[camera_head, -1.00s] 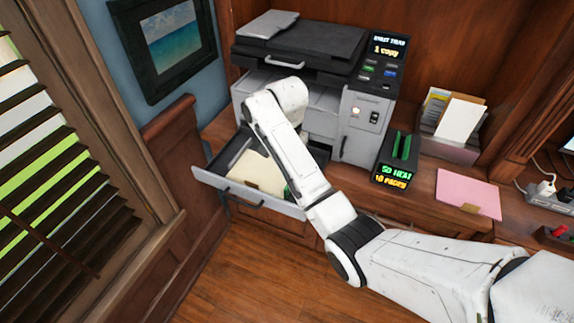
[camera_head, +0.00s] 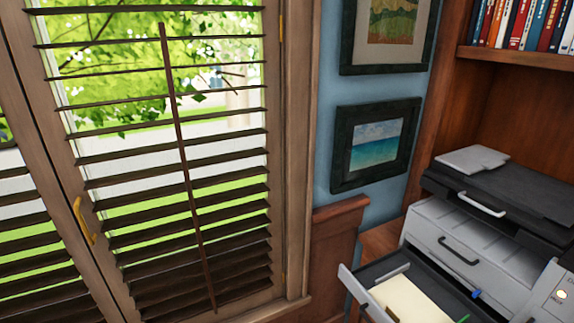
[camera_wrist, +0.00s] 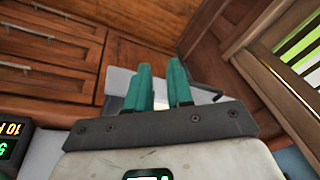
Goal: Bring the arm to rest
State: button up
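My gripper (camera_wrist: 161,72) shows in the wrist view. Its two teal fingers stand apart with a gap between them, and I see nothing held in it. A pale grey surface lies behind the fingers, mostly hidden by them; I cannot tell for certain what it is. Neither my arm nor my gripper is in the head view now.
In the head view, the printer (camera_head: 470,250) stands at the right, its drawer (camera_head: 352,290) pulled out with cream paper (camera_head: 410,300) inside. A shuttered window (camera_head: 180,180) fills the left. In the wrist view, wooden drawers (camera_wrist: 45,45) and a lit-digit box (camera_wrist: 14,140) lie left.

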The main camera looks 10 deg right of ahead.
jog(key=s+a+r+n+t, duration=0.25)
jog(key=s+n, duration=0.35)
jog(key=s, duration=0.6)
jog(key=s+f+g, duration=0.4)
jog(key=s+f, duration=0.1)
jog(key=s, duration=0.4)
jog(key=shift+s+d+f, duration=0.3)
jog(key=shift+o, duration=0.3)
dwell(0.5)
